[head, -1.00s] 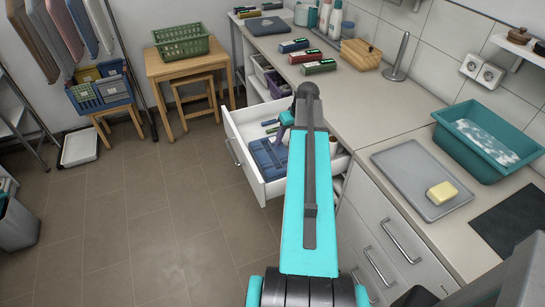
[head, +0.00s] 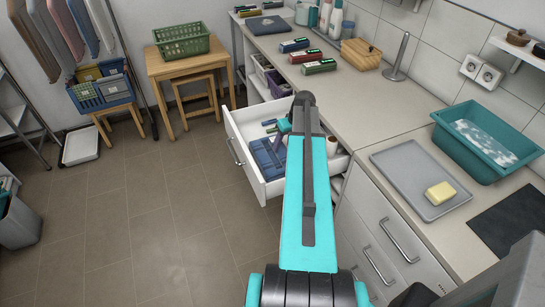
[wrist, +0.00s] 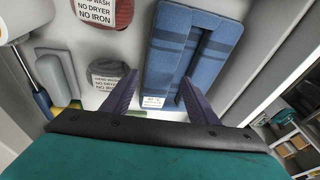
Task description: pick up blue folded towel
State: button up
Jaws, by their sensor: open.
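The blue folded towel (head: 267,155) lies in the open white drawer (head: 236,142). In the wrist view the towel (wrist: 170,55) shows striped bands and a small white label at its near end. My gripper (wrist: 158,77) is open and empty, with its dark purple fingers pointing down into the drawer. The right fingertip appears close to the towel's near end, and the left fingertip is left of the towel. I cannot tell the height gap. In the head view my gripper (head: 283,128) is over the drawer, partly hidden by my arm.
The counter (head: 370,105) rises right of the drawer; open floor (head: 120,220) lies left.

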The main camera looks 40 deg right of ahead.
aim_at(282, 149)
jog(key=shift+p+x, duration=1)
jog(key=shift+x, duration=1.15)
jog(key=c, duration=1)
jog(key=shift+r, duration=0.2)
jog(key=shift+r+b, duration=1.75)
jog(key=shift+r, duration=3.05)
